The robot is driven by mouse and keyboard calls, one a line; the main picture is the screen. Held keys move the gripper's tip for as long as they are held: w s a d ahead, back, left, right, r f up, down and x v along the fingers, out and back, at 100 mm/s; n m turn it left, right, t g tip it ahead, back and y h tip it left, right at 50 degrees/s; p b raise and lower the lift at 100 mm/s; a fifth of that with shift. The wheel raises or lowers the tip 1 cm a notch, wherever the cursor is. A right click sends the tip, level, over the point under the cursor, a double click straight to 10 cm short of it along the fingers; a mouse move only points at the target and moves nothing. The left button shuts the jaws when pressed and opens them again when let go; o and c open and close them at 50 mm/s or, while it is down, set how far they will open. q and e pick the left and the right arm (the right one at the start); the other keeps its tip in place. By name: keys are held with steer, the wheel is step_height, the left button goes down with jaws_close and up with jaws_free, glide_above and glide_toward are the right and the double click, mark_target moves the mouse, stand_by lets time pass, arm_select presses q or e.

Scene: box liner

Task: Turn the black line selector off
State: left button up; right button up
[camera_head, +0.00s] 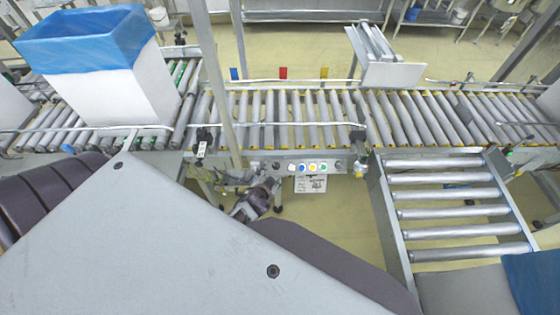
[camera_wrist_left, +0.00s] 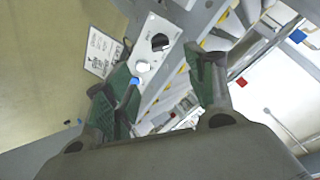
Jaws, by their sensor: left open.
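The black line selector (camera_wrist_left: 160,42) is a round black knob with a light mark on a pale control panel (camera_wrist_left: 146,52). A white button (camera_wrist_left: 143,66) and a blue button (camera_wrist_left: 134,80) sit beside it in the left wrist view. In the head view the panel (camera_head: 308,167) is on the conveyor's near side, with coloured buttons and small dark knobs; its lettering is too small to read. My left gripper (camera_head: 262,193) is below and left of the panel, its green-padded fingers (camera_wrist_left: 166,76) open and empty. The selector lies beyond the fingertips, apart from them. My right gripper is not in view.
A roller conveyor (camera_head: 300,106) runs behind the panel. A white box with a blue liner (camera_head: 90,42) stands on it at left. A roller branch (camera_head: 455,212) comes forward at right. A printed white sheet (camera_head: 311,185) hangs below the panel. An upright post (camera_head: 213,75) stands left.

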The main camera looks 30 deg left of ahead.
arm_select(q)
glide_toward(275, 167)
steer(key=shift+x, duration=2.35)
steer(key=shift+w+a+f+b, duration=0.15)
steer(key=shift+w+f+b, duration=0.3)
steer(key=shift+f+b, duration=0.1)
steer(key=shift+x, duration=1.2)
steer(key=shift+w+f, duration=0.15)
steer(key=shift+a, duration=0.1)
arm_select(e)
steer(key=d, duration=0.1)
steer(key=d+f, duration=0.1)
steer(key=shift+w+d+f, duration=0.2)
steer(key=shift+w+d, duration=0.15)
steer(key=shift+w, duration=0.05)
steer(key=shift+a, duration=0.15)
arm_select(q)
steer(key=shift+c, duration=0.2)
steer(key=c, duration=1)
